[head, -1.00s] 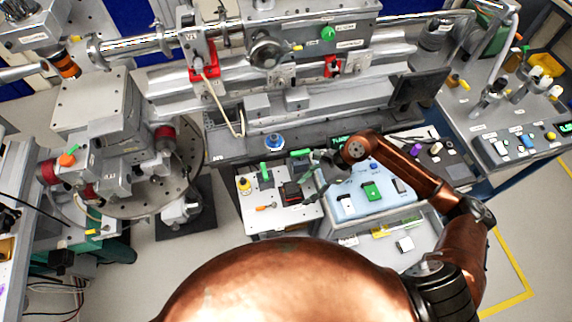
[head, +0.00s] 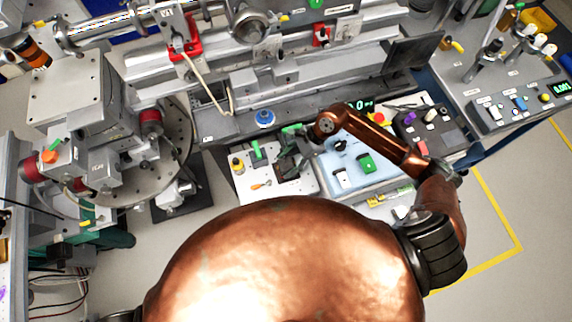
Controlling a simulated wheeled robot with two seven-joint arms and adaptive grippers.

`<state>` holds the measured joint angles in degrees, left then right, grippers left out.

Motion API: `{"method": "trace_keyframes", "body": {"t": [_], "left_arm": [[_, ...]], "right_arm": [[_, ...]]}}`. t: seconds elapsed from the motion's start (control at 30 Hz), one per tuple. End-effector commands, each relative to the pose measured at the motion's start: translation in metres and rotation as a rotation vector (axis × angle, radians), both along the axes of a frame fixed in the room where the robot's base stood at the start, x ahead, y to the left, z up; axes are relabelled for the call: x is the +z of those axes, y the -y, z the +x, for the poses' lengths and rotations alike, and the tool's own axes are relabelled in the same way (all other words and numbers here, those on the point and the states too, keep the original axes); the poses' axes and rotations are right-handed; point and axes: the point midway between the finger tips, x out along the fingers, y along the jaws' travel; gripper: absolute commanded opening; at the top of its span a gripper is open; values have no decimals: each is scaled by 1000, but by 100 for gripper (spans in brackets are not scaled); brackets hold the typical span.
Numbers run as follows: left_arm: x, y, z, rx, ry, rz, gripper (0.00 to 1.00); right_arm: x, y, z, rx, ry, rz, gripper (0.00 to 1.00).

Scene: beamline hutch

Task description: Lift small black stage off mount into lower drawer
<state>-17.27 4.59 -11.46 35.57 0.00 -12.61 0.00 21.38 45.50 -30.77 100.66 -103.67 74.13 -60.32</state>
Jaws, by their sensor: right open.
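The small black stage (head: 286,170) sits on the white plate (head: 303,187) in the middle of the head view, partly covered by my right gripper. My right gripper (head: 287,158) is open, with its fingers at or just above the stage; I cannot tell whether they touch it. The mount under the stage is hidden. An open drawer (head: 375,212) shows below the pale blue tray, mostly hidden by my copper body, with a yellow item in it. My left gripper is out of the picture.
Beside the stage are a green-topped block (head: 258,153) and a yellow-capped bottle (head: 237,165). The pale blue tray (head: 345,187) to the right carries white, green and black pieces. A long grey bench (head: 285,108) closes off the back.

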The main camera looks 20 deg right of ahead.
Motion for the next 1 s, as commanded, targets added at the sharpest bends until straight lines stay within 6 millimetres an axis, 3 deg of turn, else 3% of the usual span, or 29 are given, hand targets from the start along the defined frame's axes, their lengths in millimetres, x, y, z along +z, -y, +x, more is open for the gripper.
{"method": "trace_keyframes", "body": {"t": [0.3, 0.9, 1.0], "left_arm": [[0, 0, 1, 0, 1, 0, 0], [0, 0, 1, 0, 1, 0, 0], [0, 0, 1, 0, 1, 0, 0]], "right_arm": [[-4, -2, 0, -1, 1, -1, 51], [-4, -2, 0, -1, 1, -1, 10], [-3, -3, 0, 0, 1, 0, 10]]}}
